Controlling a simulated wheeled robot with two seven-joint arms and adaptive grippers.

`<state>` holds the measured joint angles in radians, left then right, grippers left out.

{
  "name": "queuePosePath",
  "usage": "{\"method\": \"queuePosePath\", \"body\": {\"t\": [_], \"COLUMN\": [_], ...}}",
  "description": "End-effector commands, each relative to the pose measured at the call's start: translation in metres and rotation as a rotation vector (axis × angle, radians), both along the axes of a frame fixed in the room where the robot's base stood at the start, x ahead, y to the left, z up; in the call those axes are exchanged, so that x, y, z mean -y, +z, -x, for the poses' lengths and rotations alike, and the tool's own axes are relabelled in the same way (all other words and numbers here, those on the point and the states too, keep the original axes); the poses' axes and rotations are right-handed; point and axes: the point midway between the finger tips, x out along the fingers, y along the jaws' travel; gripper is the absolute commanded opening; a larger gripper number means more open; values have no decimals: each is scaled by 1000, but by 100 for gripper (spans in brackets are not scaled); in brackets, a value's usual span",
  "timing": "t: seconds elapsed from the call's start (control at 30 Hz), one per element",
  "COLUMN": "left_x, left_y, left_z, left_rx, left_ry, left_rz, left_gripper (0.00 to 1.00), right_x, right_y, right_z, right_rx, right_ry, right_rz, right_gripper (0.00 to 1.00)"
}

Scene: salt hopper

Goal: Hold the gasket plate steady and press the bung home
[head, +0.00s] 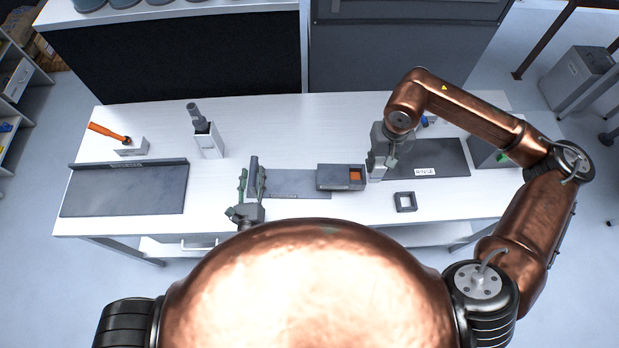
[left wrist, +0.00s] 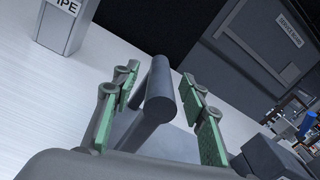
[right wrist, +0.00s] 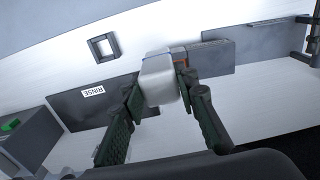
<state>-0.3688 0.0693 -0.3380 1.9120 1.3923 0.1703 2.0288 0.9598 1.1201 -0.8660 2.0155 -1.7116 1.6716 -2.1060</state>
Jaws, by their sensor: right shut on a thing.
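A flat grey plate (head: 298,184), seemingly the gasket plate, lies at the front middle of the table. A dark box (head: 328,177) with an orange-lined opening stands at its right end. A dark bar handle (left wrist: 162,90) rises at the plate's left end. My left gripper (head: 252,188) is open, its green-padded fingers (left wrist: 160,110) on either side of the bar with gaps showing. My right gripper (right wrist: 158,98) is shut on a pale grey block (right wrist: 160,78), possibly the bung, just right of the dark box in the head view. The block's lower end is hidden.
A small dark square frame (head: 405,202) lies at the front right. A mat marked RINSE (head: 440,158) lies behind it. A holder (head: 208,143) stands at the back left, near an orange-handled tool (head: 108,132) and a dark tray (head: 124,192). The back middle of the table is clear.

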Motion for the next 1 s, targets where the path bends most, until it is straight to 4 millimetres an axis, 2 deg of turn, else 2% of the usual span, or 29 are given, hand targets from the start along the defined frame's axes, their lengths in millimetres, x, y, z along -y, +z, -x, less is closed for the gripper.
{"method": "queuePosePath", "body": {"t": [0.1, 0.23, 0.6, 1.0], "left_x": [1, 0, 0, 0], "left_y": [2, 1, 0, 0], "left_z": [-13, -20, -23, -23], "left_rx": [2, 0, 1, 1], "left_ry": [0, 2, 3, 3], "left_rz": [0, 0, 0, 0], "left_gripper": [40, 40, 40, 12], "right_x": [0, -1, -1, -1], "right_y": [4, 6, 6, 6], "right_z": [0, -1, -1, -1], "right_rx": [1, 1, 1, 1], "right_ry": [0, 2, 3, 2], "right_rz": [0, 0, 0, 0], "right_gripper": [0, 0, 0, 0]}}
